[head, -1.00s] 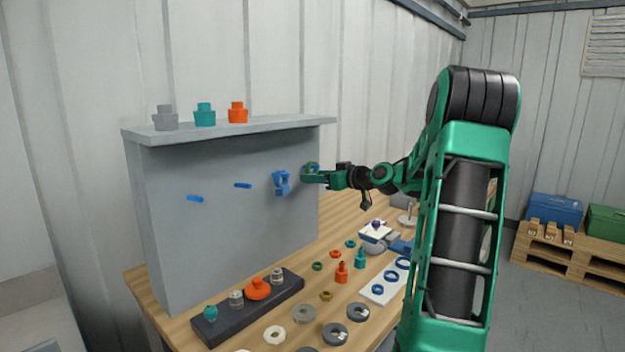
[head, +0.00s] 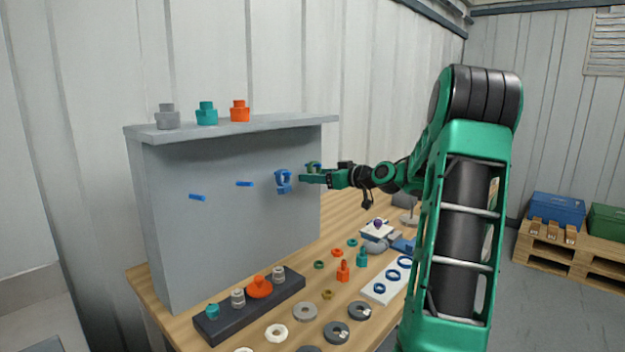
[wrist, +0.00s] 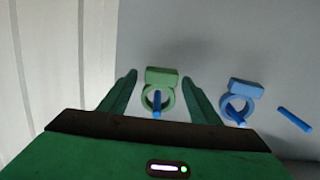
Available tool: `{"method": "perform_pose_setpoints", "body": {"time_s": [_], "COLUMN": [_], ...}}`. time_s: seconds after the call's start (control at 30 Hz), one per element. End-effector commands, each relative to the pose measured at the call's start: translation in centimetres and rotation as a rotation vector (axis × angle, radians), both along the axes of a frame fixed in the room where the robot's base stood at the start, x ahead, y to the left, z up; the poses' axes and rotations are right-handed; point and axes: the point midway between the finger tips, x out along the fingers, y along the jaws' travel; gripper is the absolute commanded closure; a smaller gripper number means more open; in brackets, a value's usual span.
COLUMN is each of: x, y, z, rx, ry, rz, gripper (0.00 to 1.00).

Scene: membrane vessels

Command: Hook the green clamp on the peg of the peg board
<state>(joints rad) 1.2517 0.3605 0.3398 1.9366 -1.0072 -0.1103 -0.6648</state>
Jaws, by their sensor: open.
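The green clamp (wrist: 163,79) is in the wrist view, a ring with a block on top, in front of the grey peg board (wrist: 215,45). A blue peg (wrist: 157,105) shows inside its ring, so the ring appears to be around the peg. My gripper (wrist: 159,78) is open, with one finger on each side of the clamp and visible gaps between. In the head view my gripper (head: 305,179) is at the right part of the board (head: 220,225), and the clamp (head: 313,166) shows just above it, partly hidden.
A blue clamp (head: 284,181) hangs on the board left of my gripper. Two bare blue pegs (head: 244,184) (head: 197,197) are further left. Knobs stand on the board's top shelf (head: 275,123). The wooden table (head: 335,312) below holds rings, fittings and a dark rack (head: 235,318).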

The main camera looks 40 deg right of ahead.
Motion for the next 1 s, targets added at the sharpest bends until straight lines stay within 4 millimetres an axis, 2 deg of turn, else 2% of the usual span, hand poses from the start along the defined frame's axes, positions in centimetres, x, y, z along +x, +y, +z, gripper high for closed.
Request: {"method": "perform_pose_setpoints", "body": {"time_s": [0.13,0.27,0.5,0.7,1.0], "x": [-0.4,-1.9,-6.3,-9.2,-10.4], "y": [-0.1,-0.4,-1.0,-1.3,-1.4], "z": [0.1,0.3,1.1,1.5,1.8], "rx": [0.000,-0.001,-0.001,-0.001,0.000], "ry": [0.001,0.001,0.002,0.002,0.001], "rz": [-0.002,-0.004,-0.004,-0.002,0.000], "gripper": [0.43,0.43,0.43,0.43,0.43]}}
